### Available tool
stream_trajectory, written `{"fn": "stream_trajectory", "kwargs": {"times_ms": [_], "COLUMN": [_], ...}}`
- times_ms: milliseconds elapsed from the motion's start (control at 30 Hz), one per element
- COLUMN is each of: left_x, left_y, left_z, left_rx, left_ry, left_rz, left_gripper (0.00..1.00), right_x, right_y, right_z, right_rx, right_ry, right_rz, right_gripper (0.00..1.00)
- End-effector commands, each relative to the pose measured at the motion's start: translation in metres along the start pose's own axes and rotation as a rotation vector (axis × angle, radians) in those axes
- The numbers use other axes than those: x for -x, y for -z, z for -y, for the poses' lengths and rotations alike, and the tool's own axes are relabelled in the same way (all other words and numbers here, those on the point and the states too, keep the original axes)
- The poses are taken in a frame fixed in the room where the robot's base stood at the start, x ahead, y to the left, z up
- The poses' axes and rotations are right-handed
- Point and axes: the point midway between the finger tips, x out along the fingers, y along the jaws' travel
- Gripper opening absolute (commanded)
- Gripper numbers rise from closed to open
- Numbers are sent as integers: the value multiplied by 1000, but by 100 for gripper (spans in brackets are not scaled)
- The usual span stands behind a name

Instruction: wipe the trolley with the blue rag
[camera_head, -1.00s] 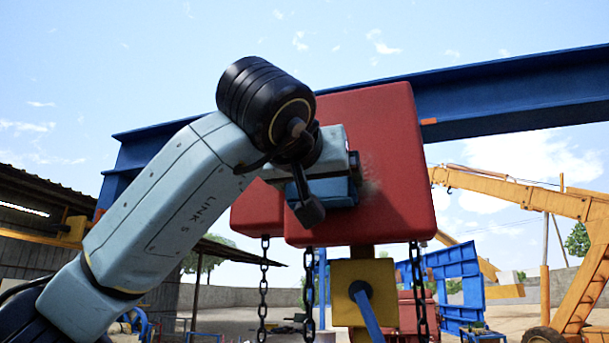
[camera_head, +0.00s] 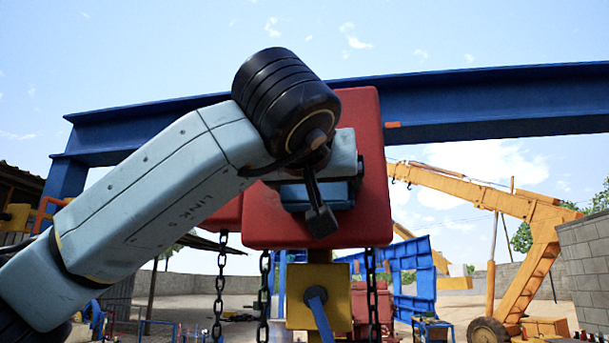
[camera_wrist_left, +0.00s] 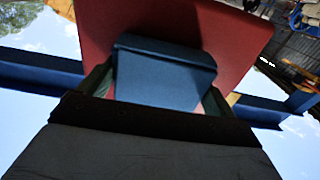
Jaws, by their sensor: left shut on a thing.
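The trolley is a big red block (camera_head: 359,112) with rounded corners, at the blue beam, with chains hanging below it. My left gripper (camera_wrist_left: 157,88) is shut on the blue rag (camera_wrist_left: 165,72), which looks like a folded flat pad. In the left wrist view the red face (camera_wrist_left: 235,38) lies right behind the rag. In the head view the rag (camera_head: 298,196) is in front of the lower middle of the red face; whether it presses on it is hard to tell. My wrist hides part of the trolley and most of the gripper. My right gripper is not in view.
A long blue beam (camera_head: 480,103) runs across behind the trolley. Dark chains (camera_head: 372,295) and a yellow block (camera_head: 300,306) hang below. An orange crane (camera_head: 542,250) and a grey block wall (camera_head: 590,262) stand at the right. Open yard ground lies beyond.

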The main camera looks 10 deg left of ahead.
Motion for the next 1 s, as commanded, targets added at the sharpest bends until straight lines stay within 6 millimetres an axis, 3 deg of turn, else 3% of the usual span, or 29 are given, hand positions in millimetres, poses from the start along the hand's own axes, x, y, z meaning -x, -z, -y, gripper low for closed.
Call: {"fn": "stream_trajectory", "kwargs": {"times_ms": [200, 433, 567, 1000], "left_x": [-1, 0, 0, -1], "left_y": [1, 1, 0, 0], "left_z": [-20, -27, -25, 10], "left_rx": [-3, -2, 1, 0], "left_ry": [-1, 0, 1, 3], "left_rz": [1, -1, 1, 0], "left_gripper": [72, 72, 72, 72], "right_x": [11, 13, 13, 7], "right_y": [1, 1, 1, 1], "right_z": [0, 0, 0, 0], "right_rx": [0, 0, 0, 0], "right_ry": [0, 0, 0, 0], "right_rz": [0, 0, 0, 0], "right_gripper": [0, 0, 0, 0]}}
